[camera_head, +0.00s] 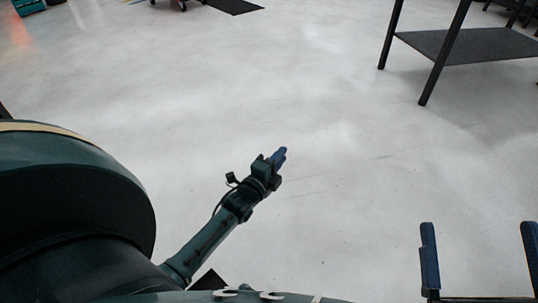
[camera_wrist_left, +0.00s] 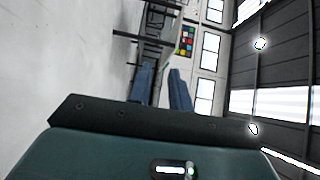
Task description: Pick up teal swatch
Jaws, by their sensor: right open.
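I cannot make out a teal swatch in either view. A small dark board with several coloured squares (camera_wrist_left: 187,42) shows far off in the left wrist view, too small to tell its colours apart surely. My left gripper (camera_head: 281,153) is over the bare floor in the head view, far from any object. In the left wrist view its two blue fingers (camera_wrist_left: 161,68) stand a little apart with nothing between them. My right gripper (camera_head: 478,226) is at the lower right of the head view, its blue fingers wide apart and empty.
A dark table with a lower shelf (camera_head: 470,44) stands at the upper right. A teal crate (camera_head: 28,6), a wheeled thing (camera_head: 182,4) and a black mat (camera_head: 234,6) are at the far edge. The grey floor (camera_head: 330,100) between is clear.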

